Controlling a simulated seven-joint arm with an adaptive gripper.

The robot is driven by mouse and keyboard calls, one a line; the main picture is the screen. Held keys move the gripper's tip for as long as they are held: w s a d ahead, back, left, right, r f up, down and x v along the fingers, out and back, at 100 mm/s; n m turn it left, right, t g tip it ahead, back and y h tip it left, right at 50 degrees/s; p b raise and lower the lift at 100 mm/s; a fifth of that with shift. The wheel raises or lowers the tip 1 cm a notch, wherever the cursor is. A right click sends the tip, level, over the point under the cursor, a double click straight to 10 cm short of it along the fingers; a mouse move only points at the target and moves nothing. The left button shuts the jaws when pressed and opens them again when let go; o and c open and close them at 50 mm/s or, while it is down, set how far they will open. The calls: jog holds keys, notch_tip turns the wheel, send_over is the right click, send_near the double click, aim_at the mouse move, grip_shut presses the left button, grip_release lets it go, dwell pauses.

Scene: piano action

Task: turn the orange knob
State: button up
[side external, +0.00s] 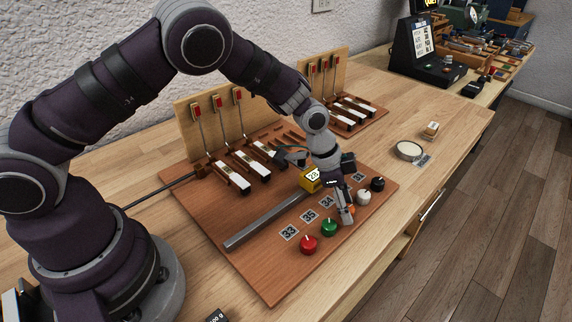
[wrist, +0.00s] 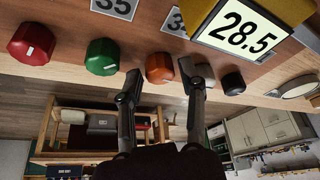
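The orange knob (wrist: 159,67) is in the row of knobs along the board's front edge, and its face is plain in the wrist view. In the side view it is mostly hidden behind my fingers, with a bit of orange (side external: 351,210) showing. My gripper (wrist: 160,80) is open, one finger to either side of the orange knob in the wrist picture. In the side view my gripper (side external: 347,217) is down at the knob row. I cannot tell whether the fingers touch the knob.
The green knob (side external: 329,227) and the white knob (side external: 364,198) stand close on either side. The red knob (side external: 308,244) and black knob (side external: 377,184) are at the row's ends. A yellow display (wrist: 240,36) reads 28.5. A metal bar (side external: 270,219) lies on the board.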

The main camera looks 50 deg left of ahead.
jog(key=v, duration=1.2)
jog(key=s+a+r+n+t+y, duration=0.1)
jog(key=s+a+r+n, duration=0.3)
jog(key=s, duration=0.3)
jog(key=s+a+r+n+t+y, duration=0.1)
jog(key=s+a+r+n+y, duration=0.1)
jog(key=s+a+r+n, duration=0.2)
jog(key=s+n, duration=0.2)
jog(key=s, duration=0.2)
jog(key=shift+s+a+t+y, duration=0.2)
jog(key=shift+t+y, duration=0.1)
jog(key=shift+t, duration=0.1)
